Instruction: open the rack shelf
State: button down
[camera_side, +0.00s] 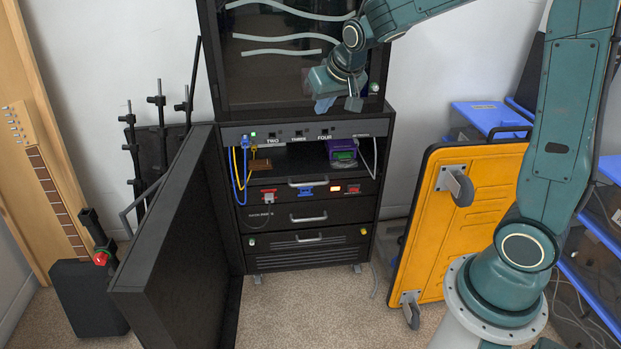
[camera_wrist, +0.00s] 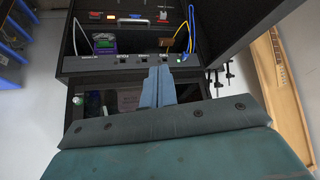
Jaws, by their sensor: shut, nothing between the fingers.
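The black rack (camera_side: 385,150) stands against the wall, its lower door (camera_side: 175,235) swung open to the left. Inside are an open bay (camera_side: 295,158) and several shelf or drawer fronts with silver handles, one on the top front (camera_side: 308,182), one on the middle front (camera_side: 308,218) and one on the lower front (camera_side: 309,239). These fronts look pushed in. My gripper (camera_side: 323,105) is shut and empty, in front of the rack's upper section and above the handles. In the wrist view its fingers (camera_wrist: 158,82) are together, overlapping the numbered port panel (camera_wrist: 130,60), with the rack appearing upside down.
A yellow wheeled cart (camera_side: 465,215) leans at the right. Carpet (camera_side: 310,300) before the rack is clear.

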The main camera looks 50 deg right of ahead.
jog(key=w+d+f+m+h, duration=0.1)
jog(key=w+d+f, duration=0.5)
jog(key=w+f, duration=0.2)
jog(key=m+h, duration=0.3)
send_near(315, 180)
jog(key=v, duration=0.4)
jog(key=shift+d+r, duration=0.1)
jog(key=shift+r, duration=0.25)
jog(key=shift+w, duration=0.1)
jog(key=shift+x, duration=4.9)
jog(key=shift+f, duration=0.2)
